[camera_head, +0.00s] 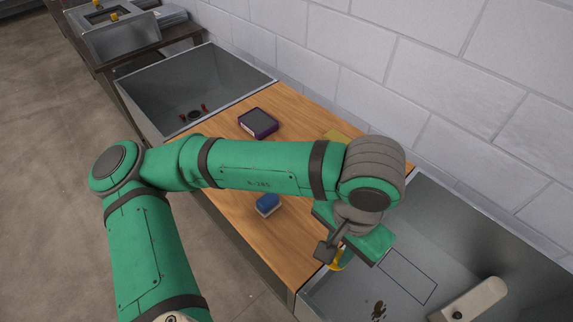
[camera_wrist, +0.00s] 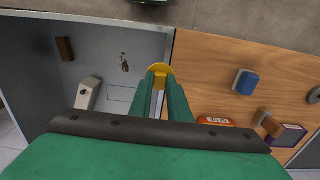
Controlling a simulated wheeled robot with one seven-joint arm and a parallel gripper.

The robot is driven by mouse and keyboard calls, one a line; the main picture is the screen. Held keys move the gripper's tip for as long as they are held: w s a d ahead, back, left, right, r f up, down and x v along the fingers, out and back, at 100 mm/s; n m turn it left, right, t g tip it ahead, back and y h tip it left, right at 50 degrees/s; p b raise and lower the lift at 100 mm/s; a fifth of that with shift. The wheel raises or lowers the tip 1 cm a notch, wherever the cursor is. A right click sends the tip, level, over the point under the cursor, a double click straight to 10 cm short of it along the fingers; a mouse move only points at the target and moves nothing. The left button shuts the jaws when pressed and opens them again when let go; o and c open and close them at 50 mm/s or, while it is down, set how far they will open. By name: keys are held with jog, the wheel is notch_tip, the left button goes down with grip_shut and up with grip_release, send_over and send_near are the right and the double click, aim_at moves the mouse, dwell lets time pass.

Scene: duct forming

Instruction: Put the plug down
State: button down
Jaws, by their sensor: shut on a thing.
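My gripper (camera_head: 334,252) is shut on a yellow piece (camera_head: 338,262), which I take to be the plug. In the wrist view the yellow plug (camera_wrist: 158,69) shows a rounded edge at the tips of my gripper (camera_wrist: 160,82), and the rest of it is hidden between the fingers. In the head view it hangs by the border between the wooden worktop (camera_head: 285,250) and the right-hand grey basin (camera_head: 330,298). I cannot tell how high above them it is.
A blue block (camera_head: 268,204) and a dark purple box (camera_head: 258,123) lie on the worktop. The left basin (camera_head: 150,90) holds small red things.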

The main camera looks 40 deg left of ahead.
jog(key=a+f, duration=0.3)
jog(key=a, duration=0.1)
jog(key=w+a+f, duration=0.1)
jog(key=a+f, duration=0.2)
jog(key=a, duration=0.1)
jog(key=w+a+f, duration=0.1)
jog(key=a+f, duration=0.2)
jog(key=a, duration=0.1)
jog(key=shift+a, duration=0.4)
jog(key=f, duration=0.3)
jog(key=shift+a, duration=0.4)
jog(key=shift+f, duration=0.45)
jog(key=shift+f, duration=0.15)
jog(key=c, duration=1.7)
grip_release()
jog(key=shift+o, duration=0.2)
